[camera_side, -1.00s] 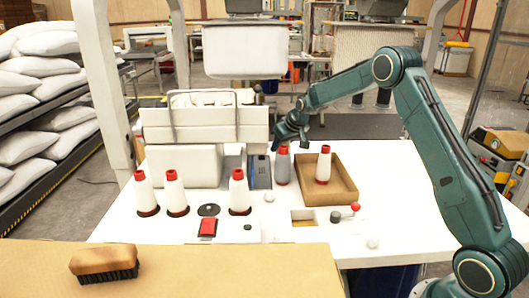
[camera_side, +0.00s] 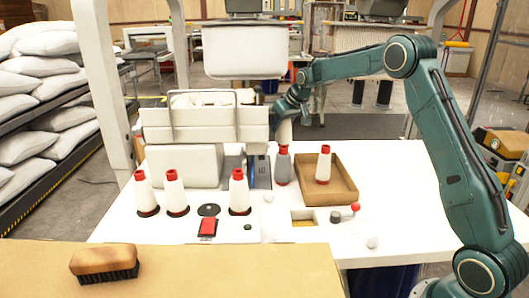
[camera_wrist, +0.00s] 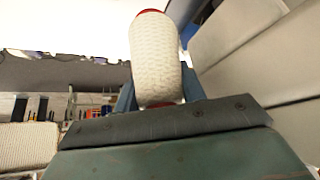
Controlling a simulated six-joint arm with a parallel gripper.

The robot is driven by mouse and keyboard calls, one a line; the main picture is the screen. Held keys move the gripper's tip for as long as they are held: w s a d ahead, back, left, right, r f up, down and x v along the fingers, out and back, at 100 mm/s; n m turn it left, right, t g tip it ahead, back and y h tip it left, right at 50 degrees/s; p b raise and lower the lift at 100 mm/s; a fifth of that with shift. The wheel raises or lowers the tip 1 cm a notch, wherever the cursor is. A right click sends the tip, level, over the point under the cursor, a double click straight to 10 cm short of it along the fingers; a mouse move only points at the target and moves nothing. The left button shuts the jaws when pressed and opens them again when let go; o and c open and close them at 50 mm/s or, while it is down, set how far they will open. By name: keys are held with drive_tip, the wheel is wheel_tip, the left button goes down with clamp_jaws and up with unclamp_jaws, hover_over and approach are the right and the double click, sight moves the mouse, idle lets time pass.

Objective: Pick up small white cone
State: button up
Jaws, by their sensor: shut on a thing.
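A small white cone (camera_side: 285,131) hangs below my gripper (camera_side: 287,110) at the back of the white table. It is above the grey cone with a red top (camera_side: 282,168); I cannot tell whether the two touch. In the wrist view the white cone (camera_wrist: 155,55) fills the space between my fingers (camera_wrist: 158,95), with red at its far end. My gripper is shut on it. The fingertips are small and partly hidden in the side view.
A cardboard tray (camera_side: 338,190) holds a white cone with a red top (camera_side: 323,165). Several similar cones (camera_side: 173,195) stand at the front left. A white machine (camera_side: 195,135) is just left of my gripper. A brush (camera_side: 105,263) lies on the front brown surface.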

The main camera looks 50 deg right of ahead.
wheel_tip(320, 180, up, 12)
drive_tip(key=shift+r, duration=0.2)
idle(0.7)
drive_tip(key=shift+s+a+r+m+h, duration=0.8)
drive_tip(key=shift+s+a+r, duration=1.75)
drive_tip(key=shift+a+r, duration=2.9)
drive_tip(key=w+a+f+n+y, duration=0.1)
drive_tip(key=a+f+n+y, duration=0.1)
drive_tip(key=a, duration=0.4)
drive_tip(key=w+a+f+n+y, duration=0.1)
drive_tip(key=a+f+n, duration=0.15)
drive_tip(key=a, duration=0.35)
drive_tip(key=a+f+n+g+y, duration=0.1)
drive_tip(key=a+f+n, duration=0.3)
drive_tip(key=f, duration=0.5)
drive_tip(key=w+a+f+n+g+y, duration=0.1)
drive_tip(key=a+f+n+y, duration=0.2)
drive_tip(key=f, duration=0.7)
drive_tip(key=a+n, duration=0.2)
drive_tip(key=a, duration=0.1)
drive_tip(key=shift+w+a+y, duration=0.25)
drive_tip(key=shift+a+y, duration=0.15)
drive_tip(key=shift+f, duration=0.2)
drive_tip(key=shift+f, duration=2)
